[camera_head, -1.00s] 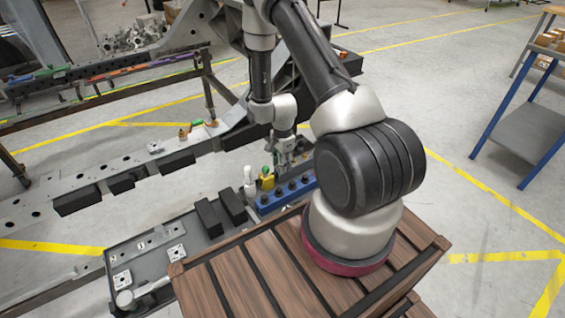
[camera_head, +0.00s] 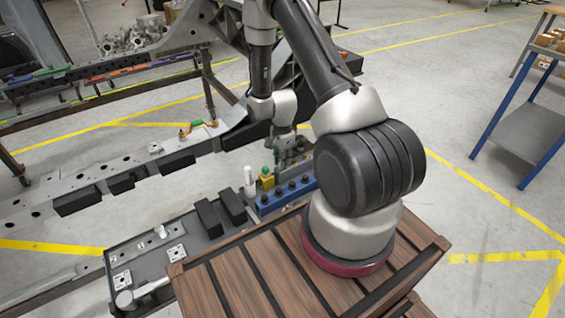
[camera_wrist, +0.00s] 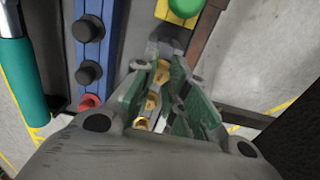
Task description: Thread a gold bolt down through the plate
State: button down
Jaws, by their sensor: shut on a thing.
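My gripper (camera_wrist: 164,76) has green-padded fingers and is shut on a gold bolt (camera_wrist: 152,101), which shows between the fingers in the wrist view. Other gold parts show close by, and the bolt's tip is hidden. In the head view my gripper (camera_head: 281,152) is small and partly hidden, just behind the blue rack (camera_head: 286,196). A pale plate with holes (camera_head: 122,280) lies in the grey tray, and another pale plate (camera_head: 176,253) lies to its right. A third small plate (camera_head: 155,147) is on the chassis rail. I cannot tell which plate is meant.
The blue rack holds several black knobs (camera_wrist: 88,73). A yellow block with a green top (camera_head: 267,177) and a white bottle (camera_head: 249,180) stand beside it. Black blocks (camera_head: 207,217) lie at the tray's right end.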

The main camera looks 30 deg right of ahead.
jog(key=shift+r, duration=2.1)
